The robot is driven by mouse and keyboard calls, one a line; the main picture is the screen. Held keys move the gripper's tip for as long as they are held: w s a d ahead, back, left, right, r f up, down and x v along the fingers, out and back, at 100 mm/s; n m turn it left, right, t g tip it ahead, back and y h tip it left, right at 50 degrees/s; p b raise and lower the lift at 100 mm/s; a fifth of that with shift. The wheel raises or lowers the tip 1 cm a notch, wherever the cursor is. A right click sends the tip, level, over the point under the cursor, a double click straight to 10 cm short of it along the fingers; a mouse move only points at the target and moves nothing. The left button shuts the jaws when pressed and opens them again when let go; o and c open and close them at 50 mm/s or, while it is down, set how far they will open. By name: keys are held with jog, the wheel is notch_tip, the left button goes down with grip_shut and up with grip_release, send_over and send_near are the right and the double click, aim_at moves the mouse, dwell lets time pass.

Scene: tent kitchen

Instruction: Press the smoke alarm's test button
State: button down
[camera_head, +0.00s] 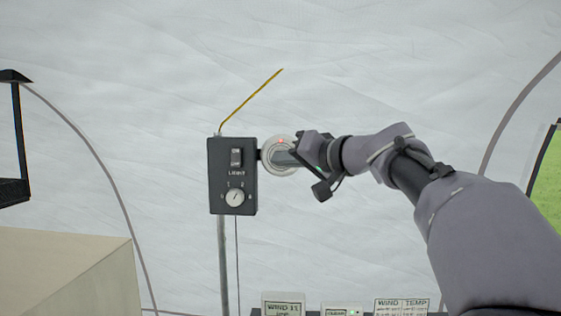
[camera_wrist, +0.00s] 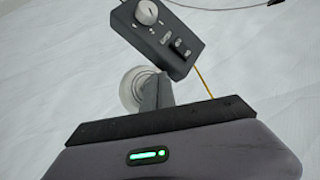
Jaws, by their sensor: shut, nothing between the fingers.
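In the wrist view the alarm (camera_wrist: 129,87) is partly hidden behind my fingers. My gripper (camera_head: 284,158) is shut and empty, its fingertips in front of the alarm's face. In the wrist view my gripper (camera_wrist: 152,80) overlaps the alarm's right side. The test button cannot be made out; my fingers cover the middle of the disc. I cannot tell whether the fingertips touch the alarm.
The black control box (camera_head: 218,180) with a rocker switch and dial sits on a pole (camera_head: 223,260) just left of my fingertips. A yellow strip (camera_head: 250,100) rises above it. Small displays (camera_head: 283,307) stand below. A beige box (camera_head: 65,275) is at lower left.

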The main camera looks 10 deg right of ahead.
jog(key=shift+f, duration=0.1)
jog(key=shift+s+a+b, duration=0.25)
jog(key=shift+s+b, duration=0.3)
jog(key=shift+s, duration=0.25)
jog(key=shift+s+a+b, duration=0.25)
jog(key=shift+s+b, duration=0.35)
jog(key=shift+s, duration=0.15)
jog(key=shift+s+a+b, duration=0.25)
jog(key=shift+s+b, duration=0.3)
jog(key=shift+s, duration=0.25)
